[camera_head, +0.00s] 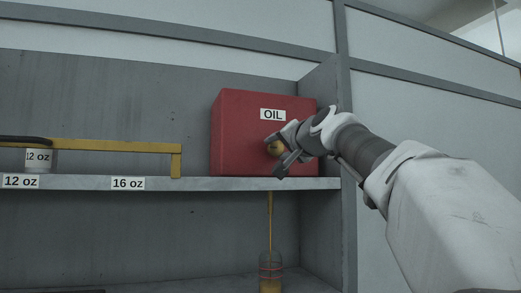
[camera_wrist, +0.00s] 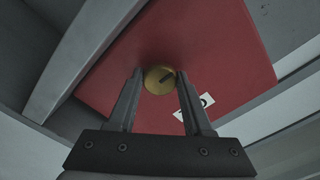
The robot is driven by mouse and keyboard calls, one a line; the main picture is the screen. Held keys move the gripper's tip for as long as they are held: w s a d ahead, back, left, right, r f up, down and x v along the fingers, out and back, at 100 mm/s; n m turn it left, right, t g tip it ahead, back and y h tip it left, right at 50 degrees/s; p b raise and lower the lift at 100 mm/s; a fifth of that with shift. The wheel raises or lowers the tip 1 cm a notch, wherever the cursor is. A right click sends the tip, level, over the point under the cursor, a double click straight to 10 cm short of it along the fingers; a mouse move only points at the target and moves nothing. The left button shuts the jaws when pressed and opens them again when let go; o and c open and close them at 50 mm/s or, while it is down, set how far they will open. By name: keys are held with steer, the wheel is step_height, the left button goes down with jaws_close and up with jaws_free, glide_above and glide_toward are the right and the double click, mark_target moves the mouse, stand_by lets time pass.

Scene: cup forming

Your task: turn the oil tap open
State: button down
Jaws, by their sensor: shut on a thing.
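The red oil box (camera_head: 240,135) stands on the shelf, with a white "OIL" label on its front. The round brass tap (camera_head: 274,149) is on the front of the box. My gripper (camera_head: 281,154) is at the tap, and its fingers partly cover it.
The grey shelf (camera_head: 220,183) carries labels "12 oz" and "16 oz" on its edge. A yellow rail (camera_head: 110,146) and a cup marked 12 oz (camera_head: 38,160) are at the left. A grey side panel (camera_head: 328,100) stands close to the right of the box.

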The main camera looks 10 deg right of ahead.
steer(key=shift+c, duration=1.5)
jaws_free()
steer(key=s+d+b, duration=0.1)
steer(key=s, duration=0.7)
steer(key=s+d+b, duration=0.2)
steer(key=s, duration=0.7)
steer(key=shift+d, duration=0.25)
